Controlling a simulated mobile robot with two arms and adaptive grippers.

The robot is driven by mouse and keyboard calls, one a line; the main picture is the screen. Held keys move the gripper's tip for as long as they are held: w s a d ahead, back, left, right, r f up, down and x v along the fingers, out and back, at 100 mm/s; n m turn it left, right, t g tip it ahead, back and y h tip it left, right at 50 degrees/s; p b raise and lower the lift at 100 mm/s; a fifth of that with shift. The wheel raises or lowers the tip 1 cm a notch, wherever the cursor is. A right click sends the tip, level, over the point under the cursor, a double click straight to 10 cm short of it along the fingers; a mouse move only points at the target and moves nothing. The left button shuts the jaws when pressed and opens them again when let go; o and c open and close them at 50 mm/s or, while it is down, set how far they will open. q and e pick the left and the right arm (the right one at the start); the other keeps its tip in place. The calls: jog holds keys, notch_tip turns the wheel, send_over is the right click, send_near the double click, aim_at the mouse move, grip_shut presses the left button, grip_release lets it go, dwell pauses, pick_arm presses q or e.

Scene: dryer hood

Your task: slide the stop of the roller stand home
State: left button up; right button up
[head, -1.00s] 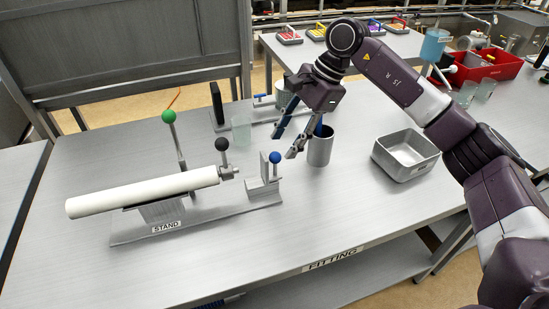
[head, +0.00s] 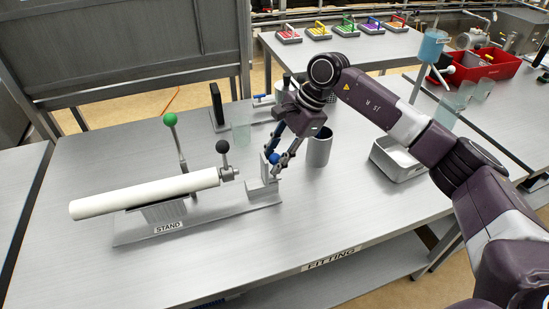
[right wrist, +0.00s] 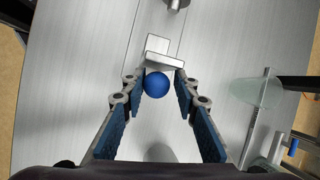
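The roller stand (head: 135,233) carries a white roller (head: 145,194) lying lengthwise on it. The stop (head: 262,192) is a grey angled block at the stand's right end, with a blue ball knob (right wrist: 157,85). A short gap shows between the stop and the roller's metal end (head: 229,174). My right gripper (head: 278,161) is lowered at the stop. In the right wrist view its fingers are open, one on each side of the blue knob, with small gaps beside it. The fingers partly hide the knob in the head view. My left gripper is not in view.
A black-knobbed lever (head: 223,147) and a green-knobbed lever (head: 170,120) stand up at the roller. A grey cup (head: 319,150) stands close right of my right gripper, with a metal tray (head: 385,165) beyond. A clear tumbler (head: 241,135) stands behind the stand. The front table is clear.

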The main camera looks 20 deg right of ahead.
jog(key=shift+s+f, duration=0.15)
jog(key=shift+s, duration=0.05)
grip_shut()
jog(key=a+b, duration=0.1)
jog(key=a, duration=0.3)
jog(key=shift+s+a+f, duration=0.15)
jog(key=shift+a, duration=0.55)
jog(key=shift+d, duration=0.1)
jog(key=o, duration=0.8)
grip_release()
jog(key=shift+s, duration=0.1)
jog(key=shift+r, duration=0.2)
jog(key=shift+d, duration=0.1)
